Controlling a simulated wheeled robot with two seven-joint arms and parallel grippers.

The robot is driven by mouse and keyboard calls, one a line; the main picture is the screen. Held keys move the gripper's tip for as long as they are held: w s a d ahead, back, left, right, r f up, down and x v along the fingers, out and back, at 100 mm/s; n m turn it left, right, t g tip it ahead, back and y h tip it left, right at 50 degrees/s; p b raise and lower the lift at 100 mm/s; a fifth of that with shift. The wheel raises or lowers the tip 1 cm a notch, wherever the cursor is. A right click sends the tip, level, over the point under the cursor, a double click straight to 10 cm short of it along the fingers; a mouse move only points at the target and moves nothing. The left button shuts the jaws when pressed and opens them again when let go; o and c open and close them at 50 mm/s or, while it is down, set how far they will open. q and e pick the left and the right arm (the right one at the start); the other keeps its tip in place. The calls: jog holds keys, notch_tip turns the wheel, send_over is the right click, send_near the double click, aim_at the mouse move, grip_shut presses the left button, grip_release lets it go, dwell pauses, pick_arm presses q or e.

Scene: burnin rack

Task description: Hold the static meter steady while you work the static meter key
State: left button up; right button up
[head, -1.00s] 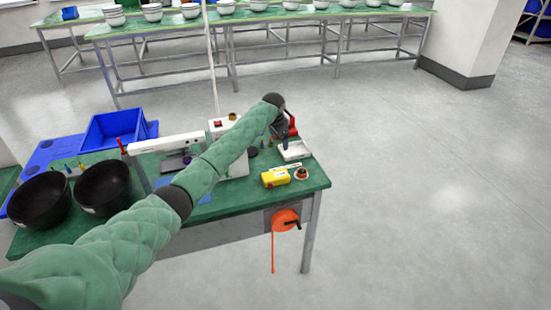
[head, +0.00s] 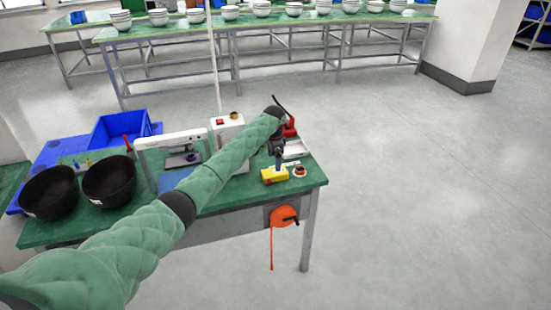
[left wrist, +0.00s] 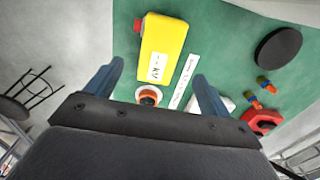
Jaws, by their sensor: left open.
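The static meter, a yellow box (head: 271,177), lies on the green bench near its front right corner. In the left wrist view the yellow meter (left wrist: 163,50) shows a white label that seems to read kV, and a red button (left wrist: 140,23) at its far left corner, perhaps the key. My left gripper (head: 279,159) points down above the meter in the head view. In the left wrist view my left gripper (left wrist: 160,72) is open, its fingers apart on either side of the near part of the meter, with nothing between them visibly gripped. Contact cannot be told. My right gripper is not in view.
A small round orange-and-black item (head: 299,170) sits close right of the meter. A white tray (head: 296,148) and red tool (head: 290,130) lie behind. Black bowls (head: 110,181), a blue bin (head: 122,127) and a white frame (head: 172,141) stand left. The bench edge (head: 240,208) is close in front.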

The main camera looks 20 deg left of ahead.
aim_at(274, 172)
pick_arm(q)
jog(key=shift+f+p, duration=1.15)
jog(key=shift+f, duration=2.35)
jog(key=shift+d, duration=0.1)
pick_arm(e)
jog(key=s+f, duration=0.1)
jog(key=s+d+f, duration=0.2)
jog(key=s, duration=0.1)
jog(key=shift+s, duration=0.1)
pick_arm(q)
jog(key=c, duration=1.1)
jog(key=shift+c, duration=0.2)
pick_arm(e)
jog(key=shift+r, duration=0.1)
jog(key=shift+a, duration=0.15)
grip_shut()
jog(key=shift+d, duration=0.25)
